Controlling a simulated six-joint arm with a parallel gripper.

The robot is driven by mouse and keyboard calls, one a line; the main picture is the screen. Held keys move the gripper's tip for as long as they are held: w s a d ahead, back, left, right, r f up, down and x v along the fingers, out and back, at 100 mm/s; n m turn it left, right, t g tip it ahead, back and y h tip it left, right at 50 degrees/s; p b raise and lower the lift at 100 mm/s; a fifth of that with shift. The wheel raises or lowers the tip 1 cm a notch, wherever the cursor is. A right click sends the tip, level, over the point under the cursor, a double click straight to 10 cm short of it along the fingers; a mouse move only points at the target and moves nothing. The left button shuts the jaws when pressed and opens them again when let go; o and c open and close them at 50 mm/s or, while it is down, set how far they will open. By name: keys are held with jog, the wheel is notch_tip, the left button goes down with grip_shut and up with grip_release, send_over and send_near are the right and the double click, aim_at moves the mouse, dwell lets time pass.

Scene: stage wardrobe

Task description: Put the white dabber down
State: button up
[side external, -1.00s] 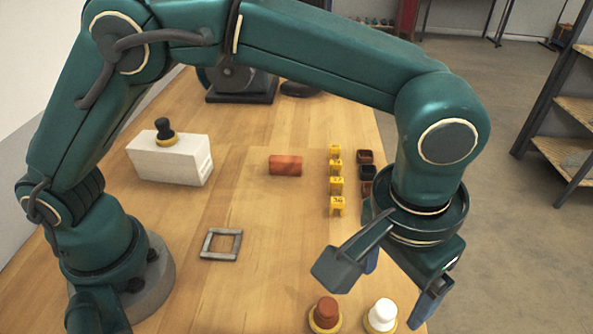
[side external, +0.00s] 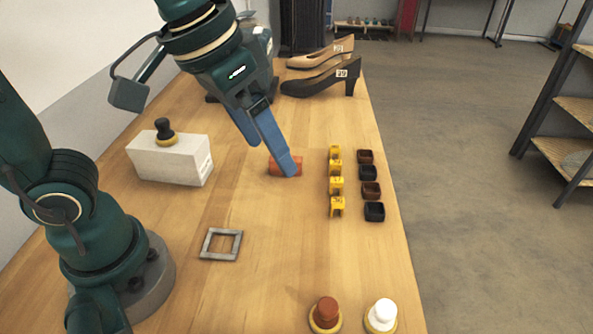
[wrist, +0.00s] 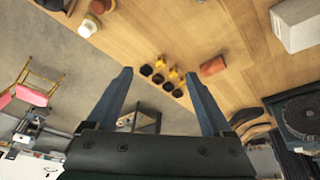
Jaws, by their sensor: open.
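The white dabber (side external: 381,314) has a white knob on a yellowish round base. It stands upright on the wooden table near the front right edge, and it also shows at the upper left of the wrist view (wrist: 88,26). My gripper (wrist: 158,75) is open, with nothing between its blue fingers. In the side view my gripper (side external: 290,170) is far behind the white dabber and apart from it. Its fingers overlap in front of the red-brown block (side external: 277,167), and I cannot tell its height above it.
A brown dabber (side external: 325,314) stands left of the white one. A black dabber (side external: 165,131) sits on a white box (side external: 170,160). Several yellow number markers (side external: 337,186) and small cups (side external: 371,190) stand in rows. Shoes (side external: 325,80) lie at the back. A grey frame (side external: 221,244) lies front left.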

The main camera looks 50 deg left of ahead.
jog(key=s+a+f+t+y, duration=0.1)
jog(key=s+a+f, duration=0.2)
jog(key=s+a, duration=0.2)
jog(key=shift+s+a+f+n+t, duration=0.2)
jog(key=shift+a+n+t, duration=0.1)
jog(key=shift+a+n, duration=0.1)
